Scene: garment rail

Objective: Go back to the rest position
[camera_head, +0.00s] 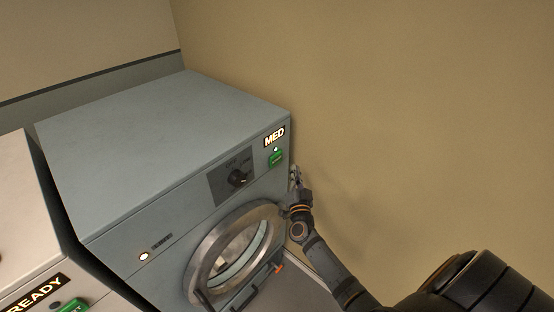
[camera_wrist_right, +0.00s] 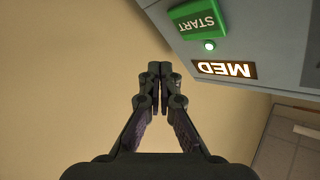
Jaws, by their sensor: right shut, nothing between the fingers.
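My right gripper (camera_head: 295,178) is at the front right edge of the grey-blue washing machine, just below the green start button. It points up, and its fingers are shut with nothing between them. In the right wrist view the closed fingertips (camera_wrist_right: 159,70) are seen against the tan wall, apart from the green START button (camera_wrist_right: 198,24) and the lit MED display (camera_wrist_right: 226,69). My left gripper is not in view.
The grey-blue machine (camera_head: 160,130) has a dark knob (camera_head: 237,178) and a round metal-rimmed door (camera_head: 198,262). A pale machine (camera_head: 22,215) with a READY display stands at the left. Bare tan wall (camera_head: 420,120) fills the right side.

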